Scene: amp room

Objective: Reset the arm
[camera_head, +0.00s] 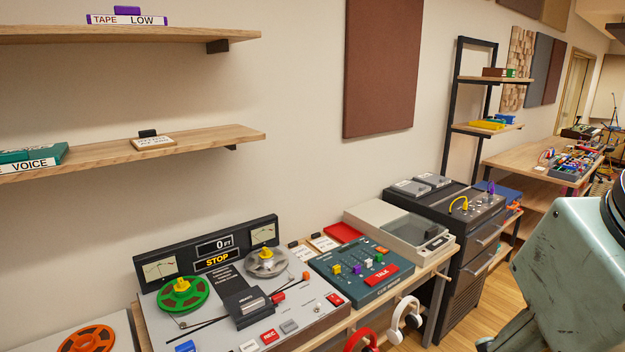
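A part of my arm, pale green and worn, shows at the right edge of the head view. My gripper is not in view, so I cannot see whether it holds anything. In front of me stands a tape machine (225,333) with a green reel (184,297) at left and a grey reel (266,263) at right. Its display panel (213,252) reads "0 FT" and "STOP".
A teal talk panel (350,287) and a grey lidded unit (400,232) stand right of the tape machine. Red (361,341) and white headphones (405,314) hang at the bench's front edge. Two wall shelves (200,141) are at upper left. Wooden floor (497,300) shows beside my arm.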

